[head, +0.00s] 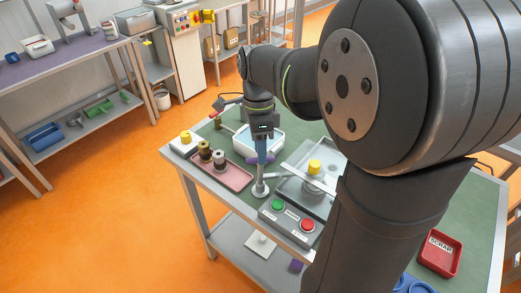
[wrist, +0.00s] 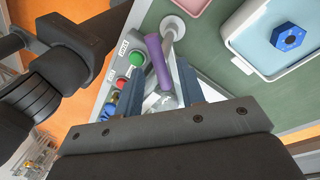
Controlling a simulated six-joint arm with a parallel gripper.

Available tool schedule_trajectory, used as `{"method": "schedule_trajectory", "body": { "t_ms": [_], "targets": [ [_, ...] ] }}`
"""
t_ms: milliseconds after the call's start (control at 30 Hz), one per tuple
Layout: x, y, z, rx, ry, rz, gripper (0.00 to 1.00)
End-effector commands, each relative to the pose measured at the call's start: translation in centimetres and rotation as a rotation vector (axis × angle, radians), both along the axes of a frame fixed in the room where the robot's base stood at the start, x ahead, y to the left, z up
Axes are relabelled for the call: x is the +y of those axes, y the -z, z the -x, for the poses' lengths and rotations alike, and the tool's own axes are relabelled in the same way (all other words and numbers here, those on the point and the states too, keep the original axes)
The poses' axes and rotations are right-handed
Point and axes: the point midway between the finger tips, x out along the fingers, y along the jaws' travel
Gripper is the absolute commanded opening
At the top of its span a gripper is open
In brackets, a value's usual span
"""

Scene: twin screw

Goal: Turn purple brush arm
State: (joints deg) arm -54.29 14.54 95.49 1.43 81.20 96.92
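The purple brush arm (wrist: 157,62) is a rod that runs from beside a pale round post (wrist: 172,28) to a grey end piece (wrist: 166,100) in the wrist view. In the head view a bit of its purple (head: 253,161) shows at the fingers, above the post's silver base (head: 260,188). My gripper (wrist: 160,88) is open, with one blue-grey finger on each side of the rod's lower part. Whether the fingers touch it I cannot tell. In the head view my gripper (head: 262,152) points down over the post and partly hides the rod.
A button box (head: 290,222) with green and red buttons stands close by at the table's front. A clear-walled station with a yellow knob (head: 314,167) is to the right. A pink tray (head: 222,172) with spools is left. A white tray (wrist: 250,62) holds a blue nut (wrist: 290,38).

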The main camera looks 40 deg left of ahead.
Motion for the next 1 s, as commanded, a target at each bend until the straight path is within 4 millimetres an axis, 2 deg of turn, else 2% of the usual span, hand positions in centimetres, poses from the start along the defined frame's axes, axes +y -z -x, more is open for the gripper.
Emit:
{"method": "schedule_trajectory", "body": {
  "t_ms": [133,400,467,600,1000],
  "targets": [
    [-0.14,0.81,0.13,0.0,0.0,0.0,0.36],
    [-0.14,0.9,0.13,-0.001,0.0,-0.001,0.36],
    [-0.14,0.9,0.13,-0.001,0.0,-0.001,0.26],
    [-0.14,0.88,0.13,-0.001,0.0,-0.001,0.0],
    [-0.1,0.85,0.15,-0.001,-0.032,-0.001,0.0]
  ]
}}
